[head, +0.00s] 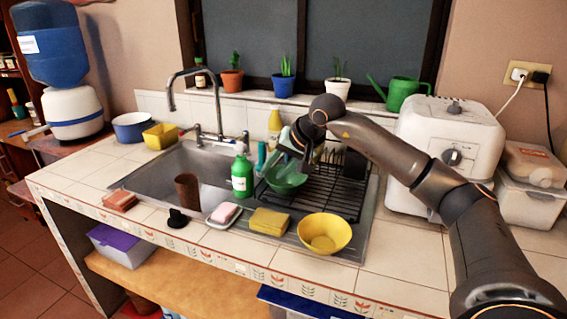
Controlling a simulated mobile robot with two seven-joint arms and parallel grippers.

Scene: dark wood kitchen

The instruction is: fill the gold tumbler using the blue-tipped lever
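My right arm reaches in from the right. Its gripper (300,145) is above the dish rack, near a green bowl (286,180). Its fingers are small and partly hidden by the wrist, so I cannot tell whether it is open or holds something. No clearly gold tumbler can be made out; a brown tumbler (187,190) stands upright at the sink's front. The white water dispenser (73,112) with its blue bottle is at far left; a thin bar with a bluish end (37,131) sticks out from it. The faucet (196,100) stands behind the sink. My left gripper is not in view.
Around the sink (150,178) are a green soap bottle (242,177), a yellow sponge (270,221) and a yellow bowl (324,234). The black dish rack (335,190) is beside it. A white appliance (443,140) stands at right. The left front counter is mostly clear.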

